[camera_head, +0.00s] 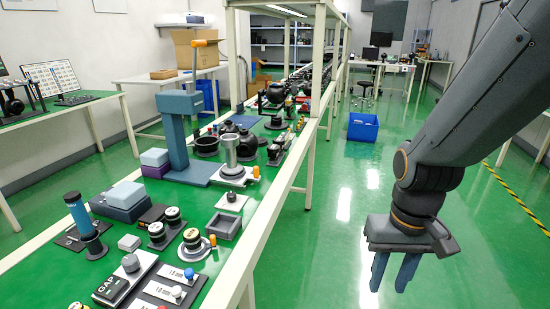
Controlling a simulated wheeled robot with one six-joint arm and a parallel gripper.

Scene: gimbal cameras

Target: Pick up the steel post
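The most likely steel post is a shiny silver cylinder (229,151), standing upright on a round silver base on the long green-topped workbench. An orange knob sits at the right of that base. My gripper (389,284) hangs at the right of the picture, over the green floor beyond the bench's right edge. Its two blue fingers point down with a gap between them and nothing in it. The gripper is well apart from the silver cylinder.
The workbench (226,264) is crowded with fixtures. A tall blue-grey press (176,135) stands just left of the cylinder, and a grey open tray (222,226) lies nearer. White frame uprights (318,75) rise along the bench. A blue crate (363,127) stands on the open floor.

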